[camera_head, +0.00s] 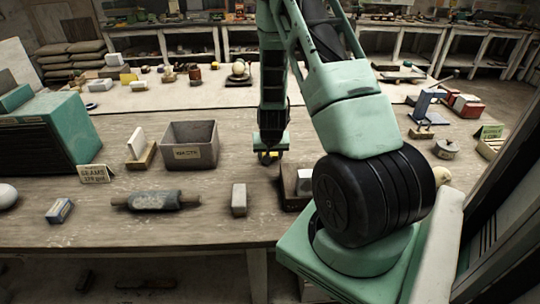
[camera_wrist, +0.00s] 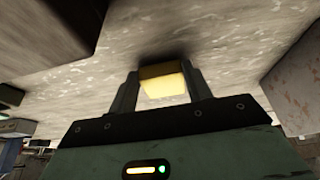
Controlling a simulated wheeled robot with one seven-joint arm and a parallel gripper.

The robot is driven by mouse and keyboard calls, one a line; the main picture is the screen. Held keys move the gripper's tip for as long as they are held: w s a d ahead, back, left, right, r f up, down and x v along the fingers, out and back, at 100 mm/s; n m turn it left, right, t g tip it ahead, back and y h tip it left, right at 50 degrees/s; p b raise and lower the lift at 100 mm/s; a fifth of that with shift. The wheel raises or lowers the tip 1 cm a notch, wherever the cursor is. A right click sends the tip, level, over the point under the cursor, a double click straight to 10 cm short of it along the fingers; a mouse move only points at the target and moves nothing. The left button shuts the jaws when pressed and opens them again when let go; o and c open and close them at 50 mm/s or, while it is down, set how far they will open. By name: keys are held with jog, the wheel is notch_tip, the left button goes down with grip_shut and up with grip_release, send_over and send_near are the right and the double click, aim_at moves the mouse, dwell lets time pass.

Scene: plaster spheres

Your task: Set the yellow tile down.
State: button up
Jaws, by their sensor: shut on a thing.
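The yellow tile (camera_wrist: 162,84) sits between the two fingers of my gripper (camera_wrist: 163,92), which is shut on it. In the wrist view the tile is close to the pale worn tabletop; a dark shadow lies beside its far edge. I cannot tell whether it touches the table. In the head view my gripper (camera_head: 269,158) points down over the table, right of the grey box, and a bit of the yellow tile (camera_head: 270,154) shows at its tips.
A grey open box (camera_head: 189,160) with a label stands left of my gripper. A grey block (camera_head: 239,200) and a rolling pin (camera_head: 155,201) lie nearer the front edge. A dark tray (camera_head: 289,199) with a white block is partly hidden by my arm.

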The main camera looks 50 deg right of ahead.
jog(key=shift+f, duration=0.3)
jog(key=shift+f, duration=0.15)
jog(key=o, duration=1)
